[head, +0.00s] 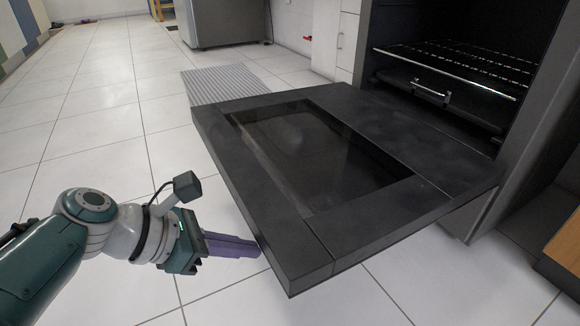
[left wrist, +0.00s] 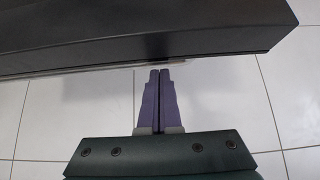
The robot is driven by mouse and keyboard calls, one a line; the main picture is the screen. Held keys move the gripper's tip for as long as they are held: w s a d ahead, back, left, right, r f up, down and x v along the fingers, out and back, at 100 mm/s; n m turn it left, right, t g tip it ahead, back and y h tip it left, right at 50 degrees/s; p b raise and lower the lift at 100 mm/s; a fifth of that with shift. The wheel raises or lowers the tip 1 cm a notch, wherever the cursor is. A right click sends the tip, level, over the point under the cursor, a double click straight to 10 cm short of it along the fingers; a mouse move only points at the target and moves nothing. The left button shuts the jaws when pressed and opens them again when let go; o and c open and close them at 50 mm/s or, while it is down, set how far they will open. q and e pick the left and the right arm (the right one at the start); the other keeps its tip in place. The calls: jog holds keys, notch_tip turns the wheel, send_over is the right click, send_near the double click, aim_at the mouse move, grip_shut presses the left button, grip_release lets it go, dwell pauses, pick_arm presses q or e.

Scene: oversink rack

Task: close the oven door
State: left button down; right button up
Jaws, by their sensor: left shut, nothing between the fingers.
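The oven door (head: 410,153) is black with a dark glass window. It hangs open, lowered to about level, out from the oven (head: 365,45) at the right of the head view. My left gripper (head: 258,249) has purple fingers, shut with nothing between them. It is beside the door's outer left edge, with its tips at or just under the lower edge. In the left wrist view the finger tips (left wrist: 160,72) reach up to the lower edge of the door (left wrist: 130,35). I cannot tell whether they touch it. My right gripper does not show.
The oven cavity holds a wire rack (head: 462,62) and a dark tray with a metal handle. A grey striped mat (head: 215,84) lies on the tiled floor (head: 90,110) behind the door. A grey appliance (head: 230,22) stands at the back. The floor at the left is clear.

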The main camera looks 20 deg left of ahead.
pick_arm(q)
jog(key=shift+s+r, duration=0.1)
jog(key=shift+r, duration=1)
